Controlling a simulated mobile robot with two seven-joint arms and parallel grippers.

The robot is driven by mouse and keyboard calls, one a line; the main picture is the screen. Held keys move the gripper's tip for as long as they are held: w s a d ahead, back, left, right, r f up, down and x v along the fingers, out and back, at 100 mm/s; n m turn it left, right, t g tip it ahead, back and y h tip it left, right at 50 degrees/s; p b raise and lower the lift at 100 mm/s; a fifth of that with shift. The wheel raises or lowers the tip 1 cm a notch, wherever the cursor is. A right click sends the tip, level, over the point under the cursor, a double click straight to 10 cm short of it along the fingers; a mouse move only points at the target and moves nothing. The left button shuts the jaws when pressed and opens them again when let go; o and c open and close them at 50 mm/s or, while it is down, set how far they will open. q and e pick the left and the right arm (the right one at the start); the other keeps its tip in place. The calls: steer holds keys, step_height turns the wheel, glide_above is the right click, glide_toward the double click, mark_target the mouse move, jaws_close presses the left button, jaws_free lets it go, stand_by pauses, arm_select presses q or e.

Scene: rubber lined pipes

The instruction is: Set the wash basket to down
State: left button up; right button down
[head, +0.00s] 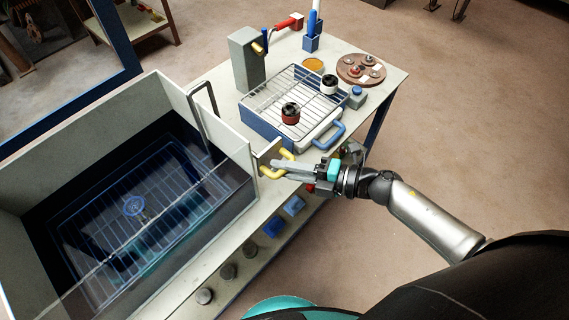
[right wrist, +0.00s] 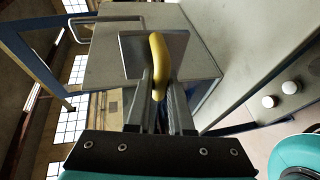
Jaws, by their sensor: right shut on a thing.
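The wash basket is a blue wire basket (head: 140,215) low inside the open grey tank (head: 222,135) at the left of the head view. A clear front pane lies partly across my view of it. A yellow handle (head: 270,172) sticks out from the tank's right side on a small plate. My right gripper (head: 284,166) is shut on this handle. In the right wrist view the yellow handle (right wrist: 158,60) stands between the fingers of the right gripper (right wrist: 160,85), in front of a grey plate. Any link between handle and basket is hidden. My left gripper is not in view.
A grey block (head: 246,60), a round brown board (head: 360,69) and a blue holder (head: 311,42) stand behind. Knobs and blue buttons (head: 274,226) line the front. Floor at right is clear.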

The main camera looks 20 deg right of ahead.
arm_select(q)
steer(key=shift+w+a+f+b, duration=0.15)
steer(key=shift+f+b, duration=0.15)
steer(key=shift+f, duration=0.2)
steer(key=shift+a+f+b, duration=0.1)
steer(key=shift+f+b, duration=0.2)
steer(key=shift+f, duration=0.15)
arm_select(e)
step_height(320, 180, down, 3)
steer(key=shift+s+r, duration=0.1)
steer(key=shift+s, duration=0.05)
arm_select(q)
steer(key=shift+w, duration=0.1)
arm_select(e)
steer(key=c, duration=0.8)
jaws_free()
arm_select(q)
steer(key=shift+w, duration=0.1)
arm_select(e)
steer(key=shift+r, duration=0.1)
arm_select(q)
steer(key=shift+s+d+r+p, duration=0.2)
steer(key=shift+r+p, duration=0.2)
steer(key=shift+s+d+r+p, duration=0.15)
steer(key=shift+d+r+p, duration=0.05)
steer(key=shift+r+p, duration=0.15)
arm_select(e)
steer(key=v, duration=1.5)
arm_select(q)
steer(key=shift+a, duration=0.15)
